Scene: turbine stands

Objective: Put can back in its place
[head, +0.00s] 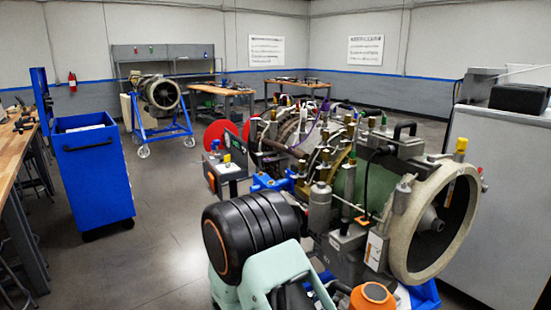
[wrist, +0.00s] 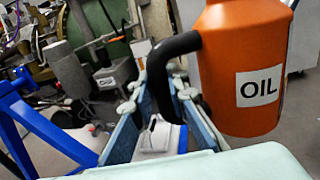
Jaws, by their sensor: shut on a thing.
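The can is an orange oil can (wrist: 240,70) with a white OIL label and a curved black handle (wrist: 168,62). My gripper (wrist: 163,108) is shut on the handle, and the can hangs upright at the right of the wrist view. In the head view, the orange top of the can (head: 372,296) shows at the bottom edge, in front of the turbine (head: 345,180); the rest is cut off. The can's place is not clear in either view.
The turbine rests on a blue stand (head: 425,296) close by. A blue tool cabinet (head: 95,175) and a wooden workbench (head: 12,140) stand at left. A smaller turbine (head: 160,93) on a wheeled stand is farther back. Open floor lies between the cabinet and the near turbine.

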